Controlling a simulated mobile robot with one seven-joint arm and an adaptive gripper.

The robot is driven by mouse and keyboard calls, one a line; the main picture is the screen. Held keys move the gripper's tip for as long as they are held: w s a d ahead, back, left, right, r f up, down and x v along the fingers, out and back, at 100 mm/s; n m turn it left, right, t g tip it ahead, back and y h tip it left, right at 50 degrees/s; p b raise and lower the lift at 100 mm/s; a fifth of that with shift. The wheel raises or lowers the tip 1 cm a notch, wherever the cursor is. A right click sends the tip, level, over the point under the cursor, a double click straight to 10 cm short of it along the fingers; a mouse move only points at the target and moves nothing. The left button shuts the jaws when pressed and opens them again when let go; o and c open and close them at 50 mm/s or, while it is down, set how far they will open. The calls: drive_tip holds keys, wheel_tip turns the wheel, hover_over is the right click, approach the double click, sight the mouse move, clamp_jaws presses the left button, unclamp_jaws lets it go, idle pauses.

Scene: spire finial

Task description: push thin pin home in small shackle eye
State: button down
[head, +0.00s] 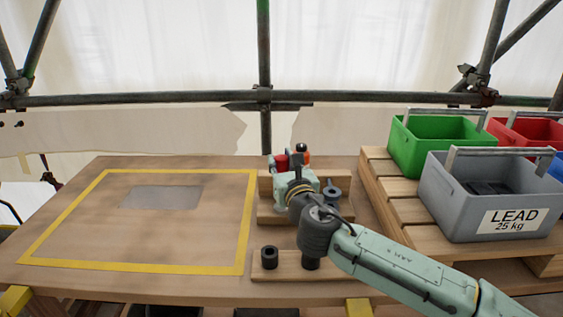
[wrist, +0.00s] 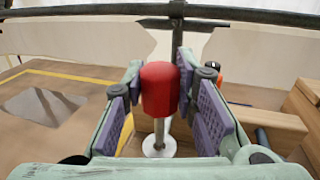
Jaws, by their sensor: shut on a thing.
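My gripper (head: 289,166) is over a wooden holder at the back right of the table. In the wrist view its purple-padded fingers (wrist: 160,88) are shut on a red-capped pin (wrist: 160,90), one finger on each side of the cap. The pin stands upright, with a thin pale shank below the cap that meets a round silver base (wrist: 158,148). The red cap also shows in the head view (head: 280,162), partly behind my gripper. I cannot make out the shackle eye or how deep the shank sits.
Black cylinders stand on a front wooden block (head: 283,271). A yellow-taped area (head: 100,262) with a grey patch lies left, mostly clear. A grey LEAD crate (head: 455,210) and a green crate (head: 420,155) stand right.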

drive_tip(key=shift+s+f+b, duration=0.1)
drive_tip(key=shift+f+b, duration=1.8)
drive_tip(key=shift+f, duration=0.2)
drive_tip(key=shift+f, duration=0.35)
drive_tip(key=shift+r, duration=0.2)
drive_tip(key=shift+r+p, duration=0.45)
drive_tip(key=shift+r, duration=0.15)
drive_tip(key=shift+r+p, duration=0.75)
drive_tip(key=shift+r, duration=0.45)
